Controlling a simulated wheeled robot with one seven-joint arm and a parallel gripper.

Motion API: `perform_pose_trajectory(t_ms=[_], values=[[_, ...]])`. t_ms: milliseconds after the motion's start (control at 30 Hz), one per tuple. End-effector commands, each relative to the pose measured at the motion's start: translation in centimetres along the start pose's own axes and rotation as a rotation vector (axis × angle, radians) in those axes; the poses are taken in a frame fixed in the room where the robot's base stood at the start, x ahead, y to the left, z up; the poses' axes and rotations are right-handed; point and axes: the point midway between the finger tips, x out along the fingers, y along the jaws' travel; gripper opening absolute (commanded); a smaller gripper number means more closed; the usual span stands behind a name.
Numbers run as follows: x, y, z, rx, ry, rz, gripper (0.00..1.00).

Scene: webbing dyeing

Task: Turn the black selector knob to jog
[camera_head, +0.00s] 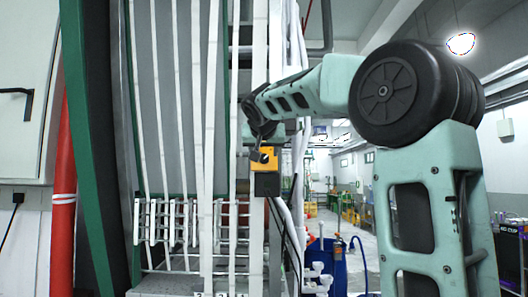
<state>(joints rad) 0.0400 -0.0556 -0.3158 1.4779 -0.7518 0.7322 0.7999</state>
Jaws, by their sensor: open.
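A small yellow-orange box (264,161) with a dark lower part is mounted near the middle of the view, beside the white webbing strips. The black selector knob cannot be made out for certain; a small dark shape shows on the box's front. My arm reaches in from the right, and my gripper (259,135) is at its dark far end, just above and partly in front of the box. The gripper is open, and I see nothing held in it. The fingertips are small and dark, so I cannot tell whether they touch the box or the knob.
White webbing strips (208,130) hang down the machine's grey face, with white guide rollers (160,221) below. A green post (90,170) and red pipe (63,200) stand left. A blue barrel (328,262) stands on the floor below my arm. The aisle behind looks open.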

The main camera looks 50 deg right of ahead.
Motion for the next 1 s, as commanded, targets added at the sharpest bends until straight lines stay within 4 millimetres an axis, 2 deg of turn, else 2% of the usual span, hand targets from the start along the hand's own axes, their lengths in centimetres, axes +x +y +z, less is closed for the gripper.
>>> perform_pose_trajectory(t_ms=[100, 233, 400, 633, 667, 800, 833, 1000], values=[[1.9, 0.0, -0.2, -0.001, -0.003, 0.001, 0.52], [3.4, 0.0, -0.1, -0.001, -0.003, 0.001, 0.52], [4.2, 0.0, 0.0, 0.0, -0.001, 0.0, 0.52], [4.3, 0.0, 0.1, 0.0, -0.001, -0.001, 0.52], [4.3, 0.0, 0.1, 0.0, -0.001, -0.001, 0.49], [4.3, 0.0, 0.0, 0.0, 0.0, -0.001, 0.1], [4.3, 0.0, 0.0, 0.0, 0.0, -0.001, 0.07], [4.3, 0.0, 0.1, -0.003, 0.0, 0.0, 0.08]])
